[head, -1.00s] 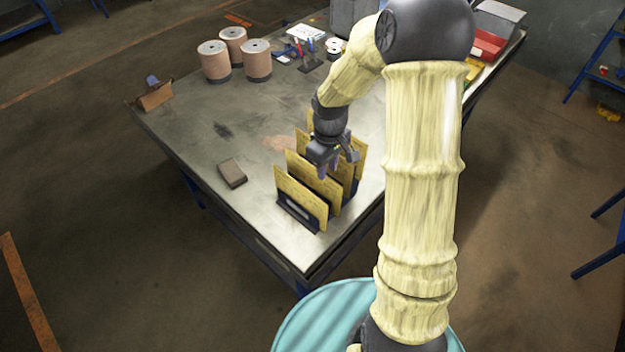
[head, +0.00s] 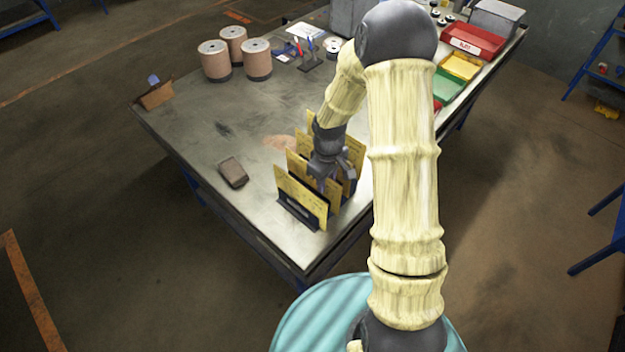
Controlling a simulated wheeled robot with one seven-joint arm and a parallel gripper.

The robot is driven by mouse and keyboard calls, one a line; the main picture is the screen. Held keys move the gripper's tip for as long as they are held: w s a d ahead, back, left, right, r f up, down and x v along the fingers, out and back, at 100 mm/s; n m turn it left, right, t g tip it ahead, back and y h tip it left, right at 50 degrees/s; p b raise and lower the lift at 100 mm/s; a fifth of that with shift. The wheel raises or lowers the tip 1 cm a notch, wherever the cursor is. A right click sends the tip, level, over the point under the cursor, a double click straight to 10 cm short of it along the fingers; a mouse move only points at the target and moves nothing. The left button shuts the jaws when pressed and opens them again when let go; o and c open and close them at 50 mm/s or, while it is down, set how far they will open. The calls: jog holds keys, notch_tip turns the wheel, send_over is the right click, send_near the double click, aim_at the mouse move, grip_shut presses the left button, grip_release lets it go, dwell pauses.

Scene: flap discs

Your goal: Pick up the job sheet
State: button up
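Several yellow sheets stand upright, one behind another, in a dark rack (head: 297,212) near the table's front corner. The front yellow sheet (head: 300,197) is the clearest. Another yellow sheet (head: 298,163) stands behind it, with more partly hidden by my arm and gripper. I cannot tell which one is the job sheet. My gripper (head: 335,182) points down over the rack, its fingers apart, low among the sheets behind the front one. Its fingertips are partly hidden among the sheets, and I cannot see whether they touch one.
A dark brown block (head: 233,172) lies left of the rack. Three copper-coloured spools (head: 215,62) stand at the back left. A small brown holder (head: 156,95) is at the left edge. Red (head: 472,40), yellow and green bins line the right back. The table's middle left is clear.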

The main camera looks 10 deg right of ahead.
dwell(0.4)
grip_shut()
jog(key=shift+r, duration=0.1)
notch_tip(320, 180, up, 18)
jog(key=b, duration=0.3)
dwell(0.7)
